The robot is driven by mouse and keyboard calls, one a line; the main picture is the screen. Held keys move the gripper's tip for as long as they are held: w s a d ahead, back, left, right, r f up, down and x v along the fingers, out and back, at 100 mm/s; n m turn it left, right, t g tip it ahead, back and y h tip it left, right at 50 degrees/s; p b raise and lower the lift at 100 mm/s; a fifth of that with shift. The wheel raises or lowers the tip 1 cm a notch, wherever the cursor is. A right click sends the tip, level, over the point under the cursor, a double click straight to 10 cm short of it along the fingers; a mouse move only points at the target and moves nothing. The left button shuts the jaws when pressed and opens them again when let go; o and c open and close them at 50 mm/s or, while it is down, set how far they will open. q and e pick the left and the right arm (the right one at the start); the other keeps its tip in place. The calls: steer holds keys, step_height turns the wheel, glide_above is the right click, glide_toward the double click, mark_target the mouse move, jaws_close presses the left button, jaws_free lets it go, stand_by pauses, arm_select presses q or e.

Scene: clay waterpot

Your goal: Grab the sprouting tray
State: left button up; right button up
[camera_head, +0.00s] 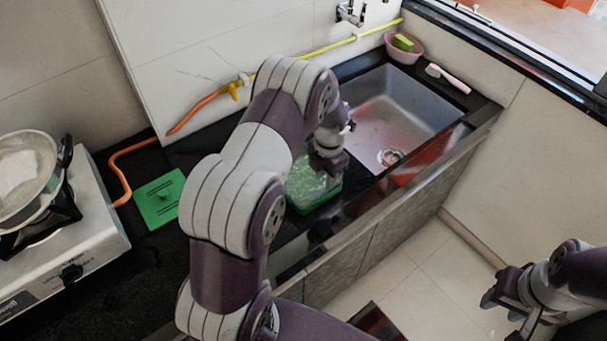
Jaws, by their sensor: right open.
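The sprouting tray (306,191) is a green, see-through tray with green contents, on the dark counter to the left of the sink. My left arm crosses the middle of the view and hides part of the tray's left side. My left gripper (329,171) points down at the tray's upper right edge. Its fingertips are small and partly hidden, so I cannot tell whether they touch the tray or how far apart they are. My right gripper (503,303) is open and empty, low at the right over the floor, away from the counter.
A metal sink (405,108) lies right of the tray. A pink bowl (403,48) with a sponge and a brush (448,78) sit behind it. A green square (160,199), an orange hose (122,172) and a stove (75,255) with a pan are at the left.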

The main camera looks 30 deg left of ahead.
mark_target(322, 189)
arm_select(q)
steer(key=f, duration=0.1)
steer(key=s+f, duration=0.1)
steer(key=f, duration=0.1)
steer(key=shift+s+d+p, duration=0.35)
steer(key=shift+s, duration=0.05)
steer(key=shift+a+f, duration=0.3)
steer(key=shift+w+f, duration=0.1)
steer(key=shift+w, duration=0.15)
steer(key=shift+c, duration=1.2)
steer(key=shift+w+f, duration=0.1)
steer(key=shift+w, duration=0.1)
jaws_close()
arm_select(e)
steer(key=shift+s+d+r, duration=0.4)
steer(key=shift+s+r, duration=0.25)
